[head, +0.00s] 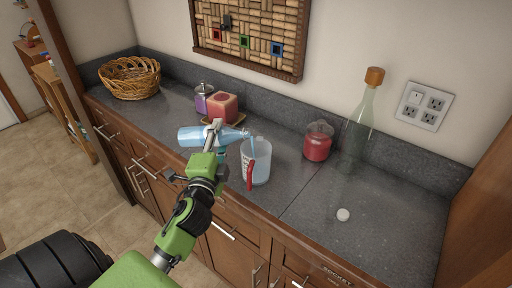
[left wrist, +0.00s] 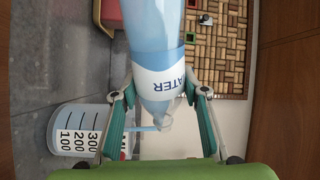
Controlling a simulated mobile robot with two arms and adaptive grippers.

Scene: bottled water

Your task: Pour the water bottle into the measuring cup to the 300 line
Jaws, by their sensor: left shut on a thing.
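The water bottle (head: 196,136), clear blue with a white "WATER" label, is tipped nearly level over the counter, its mouth toward the measuring cup (head: 261,168). My left gripper (head: 215,134) is shut around the bottle; in the left wrist view its fingers (left wrist: 157,98) sit on both sides of the bottle (left wrist: 155,55) near the label. A thin stream of water (head: 252,144) runs from the mouth into the cup. The clear cup has a red handle and bluish water low inside. Its 100, 200 and 300 marks show in the left wrist view (left wrist: 78,140); I cannot tell the exact level. My right gripper is out of view.
A white cap (head: 343,214) lies on the open right part of the counter (head: 385,225). A red jar (head: 317,145) and a corked glass bottle (head: 359,125) stand right of the cup. A red candle (head: 222,106), purple jar (head: 203,98) and wicker basket (head: 130,78) stand behind left.

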